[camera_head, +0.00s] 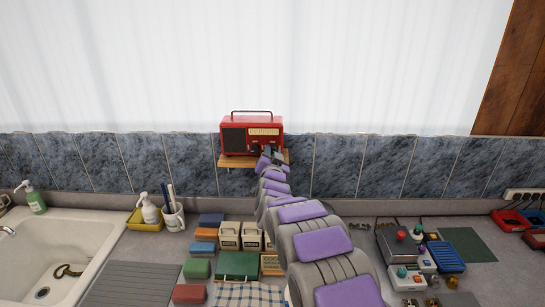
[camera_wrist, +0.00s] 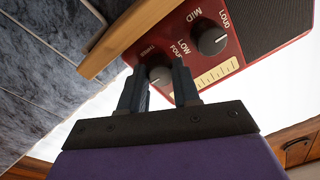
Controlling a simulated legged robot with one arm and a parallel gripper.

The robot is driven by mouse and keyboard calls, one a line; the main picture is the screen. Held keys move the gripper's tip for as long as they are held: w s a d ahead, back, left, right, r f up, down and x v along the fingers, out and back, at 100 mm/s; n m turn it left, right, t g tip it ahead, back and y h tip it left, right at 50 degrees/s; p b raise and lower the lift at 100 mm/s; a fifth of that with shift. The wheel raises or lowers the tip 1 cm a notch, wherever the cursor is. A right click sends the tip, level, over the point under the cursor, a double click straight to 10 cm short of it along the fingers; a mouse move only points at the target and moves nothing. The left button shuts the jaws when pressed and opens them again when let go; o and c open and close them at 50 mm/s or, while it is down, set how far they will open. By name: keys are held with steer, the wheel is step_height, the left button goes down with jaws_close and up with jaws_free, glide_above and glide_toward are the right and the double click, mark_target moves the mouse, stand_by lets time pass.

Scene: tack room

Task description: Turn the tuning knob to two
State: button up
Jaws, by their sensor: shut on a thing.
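The red radio (camera_head: 252,120) with a top handle stands on a small wooden shelf on the tiled wall. In the wrist view the red radio (camera_wrist: 262,60) appears tipped over. Its dark tuning knob (camera_wrist: 159,73) sits near printed words, one reading FOUR and a smaller one hard to read. My gripper (camera_wrist: 160,82) is shut on the tuning knob, one finger on each side. In the head view my gripper (camera_head: 271,153) covers the radio's lower front. The knob's pointer setting is not clear. A second knob (camera_wrist: 212,39) is marked LOW, MID and LOUD.
The wooden shelf edge (camera_wrist: 125,38) runs close beside my fingers. Below, the counter holds a sink (camera_head: 75,240), soap bottles, a cup (camera_head: 172,217), several coloured boxes and, at right, electrical devices (camera_head: 405,277). The tiled wall is behind.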

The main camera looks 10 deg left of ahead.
steer(key=shift+a+f, duration=0.1)
steer(key=shift+f, duration=0.05)
steer(key=o, duration=1.1)
steer(key=shift+c, duration=0.2)
steer(key=shift+s+d, duration=0.2)
steer(key=shift+s, duration=0.35)
steer(key=v, duration=1.6)
steer(key=shift+a, duration=0.15)
steer(key=shift+f, duration=0.1)
